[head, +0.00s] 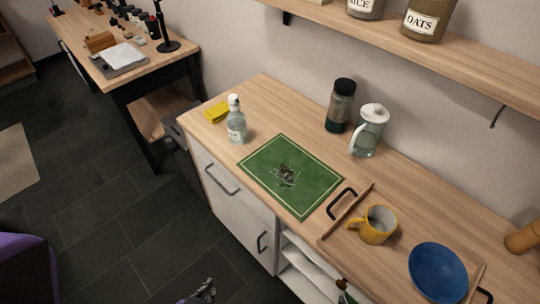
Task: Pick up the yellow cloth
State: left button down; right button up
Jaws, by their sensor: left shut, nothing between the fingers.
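The yellow cloth (216,112) lies folded on the wooden counter (262,98), near its far left corner. A clear bottle with a white cap (236,122) stands just right of it and slightly overlaps it in the view. My left gripper (207,290) shows only in part at the bottom edge of the head view. It is shut and empty, low in front of the counter and well away from the cloth. My right gripper is not in view.
A green mat (290,176) lies mid-counter. Behind it stand a dark-lidded jar (341,106) and a glass pitcher (369,131). A tray at right holds a yellow mug (374,224) and a blue bowl (438,272). A shelf (440,55) overhangs the back.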

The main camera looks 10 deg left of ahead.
aim_at(218, 112)
jog(key=j+z, duration=0.2)
jog(key=z, duration=0.15)
jog(key=i+j+z, duration=0.1)
jog(key=z, duration=0.3)
jog(key=j+z, duration=0.2)
jog(key=j, duration=0.4)
jog(key=k+j+z, duration=0.15)
jog(key=j, duration=0.4)
jog(key=i, duration=0.05)
